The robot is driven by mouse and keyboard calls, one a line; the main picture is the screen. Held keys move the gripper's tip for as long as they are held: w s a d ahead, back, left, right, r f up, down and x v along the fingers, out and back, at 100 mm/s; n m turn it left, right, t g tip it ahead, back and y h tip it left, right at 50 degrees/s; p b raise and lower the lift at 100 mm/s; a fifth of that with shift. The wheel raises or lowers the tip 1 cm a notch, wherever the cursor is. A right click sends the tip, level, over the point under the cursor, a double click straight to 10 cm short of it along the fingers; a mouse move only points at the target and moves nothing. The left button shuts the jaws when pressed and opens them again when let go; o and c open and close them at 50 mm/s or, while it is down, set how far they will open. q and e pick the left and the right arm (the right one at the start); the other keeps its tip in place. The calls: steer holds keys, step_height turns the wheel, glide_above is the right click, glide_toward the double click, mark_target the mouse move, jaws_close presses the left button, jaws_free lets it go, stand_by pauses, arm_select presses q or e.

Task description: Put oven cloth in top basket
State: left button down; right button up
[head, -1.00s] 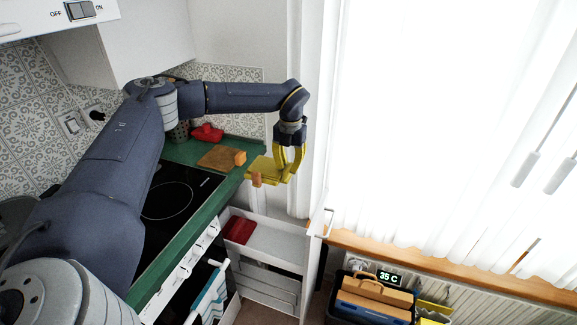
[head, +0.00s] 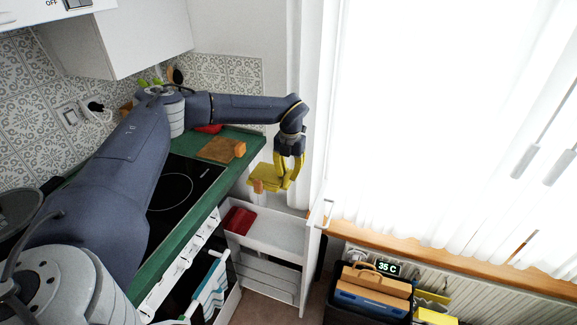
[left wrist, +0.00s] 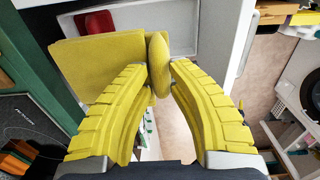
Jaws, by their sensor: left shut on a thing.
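The yellow oven cloth (head: 264,177) is held out flat from my left gripper (head: 283,186). In the left wrist view the cloth (left wrist: 95,62) extends to the left of the left gripper (left wrist: 159,68), with a folded, rounded part pinched between the yellow fingertips. The top basket (head: 280,238) is the upper white tray of the pulled-out cabinet unit. The gripper and cloth are above it in the head view, apart from its floor. My right gripper is not in view.
A red item (head: 238,220) lies at the left end of the top basket. The rest of its floor looks bare. A green counter (head: 235,172) with a brown board (head: 216,149) is to the left. The tall white front panel (head: 313,243) stands at the basket's right.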

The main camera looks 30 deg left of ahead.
arm_select(q)
steer(key=shift+f, duration=15.3)
steer(key=shift+f, duration=0.2)
steer(key=c, duration=1.2)
jaws_free()
steer(key=shift+c, duration=0.2)
step_height(320, 180, up, 10)
